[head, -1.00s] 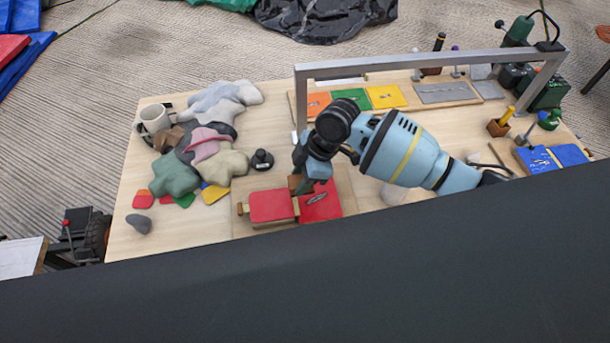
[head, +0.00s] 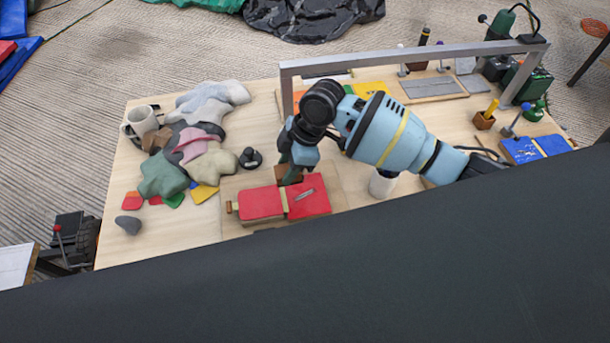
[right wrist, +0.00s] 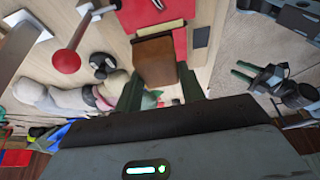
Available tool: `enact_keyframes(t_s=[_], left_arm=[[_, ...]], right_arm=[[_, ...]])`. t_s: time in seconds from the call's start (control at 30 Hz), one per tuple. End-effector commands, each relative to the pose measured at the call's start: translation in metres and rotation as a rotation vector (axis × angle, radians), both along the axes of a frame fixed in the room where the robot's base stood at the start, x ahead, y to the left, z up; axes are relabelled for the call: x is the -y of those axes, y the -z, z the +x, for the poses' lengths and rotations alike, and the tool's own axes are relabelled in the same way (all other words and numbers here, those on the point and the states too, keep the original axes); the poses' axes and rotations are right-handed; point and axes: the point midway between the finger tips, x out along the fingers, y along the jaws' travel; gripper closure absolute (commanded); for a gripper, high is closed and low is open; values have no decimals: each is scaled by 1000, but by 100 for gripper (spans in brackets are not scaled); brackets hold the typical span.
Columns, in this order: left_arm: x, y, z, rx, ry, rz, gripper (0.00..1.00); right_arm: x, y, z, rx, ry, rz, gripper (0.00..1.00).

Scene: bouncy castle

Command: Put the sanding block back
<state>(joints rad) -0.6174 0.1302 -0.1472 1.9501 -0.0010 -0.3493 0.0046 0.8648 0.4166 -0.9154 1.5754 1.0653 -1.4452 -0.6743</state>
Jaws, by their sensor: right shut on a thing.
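My right gripper (head: 290,176) is shut on a brown block, which I take to be the sanding block (right wrist: 155,60). In the right wrist view the block sits between the two dark green fingers. In the head view the block (head: 283,173) is partly hidden by the gripper, at the back edge of two red pieces. I cannot tell whether it touches anything below. My left gripper (right wrist: 243,72) shows at the right of the right wrist view, fingers apart and empty, over the carpet. It is not in the head view.
The red pieces (head: 262,204) lie on a wooden board (head: 235,185). A grey metal frame (head: 400,58) spans the table behind my right arm. A black knob (head: 250,158) stands near the block.

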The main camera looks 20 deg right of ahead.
Motion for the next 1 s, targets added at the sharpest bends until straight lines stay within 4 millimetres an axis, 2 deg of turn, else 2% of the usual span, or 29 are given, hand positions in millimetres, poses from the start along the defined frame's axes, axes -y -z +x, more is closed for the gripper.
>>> enact_keyframes(t_s=[0.13,0.27,0.6,1.0], left_arm=[[0,0,0,1,0,0,64],[0,-1,1,2,0,0,64],[0,-1,1,3,-1,-1,64],[1,-1,1,3,-2,-3,64]], right_arm=[[6,-4,-1,2,50,0,94],[21,-15,-6,5,184,-1,94],[70,-54,-28,8,708,-1,94],[118,-98,-61,7,1305,0,94]])
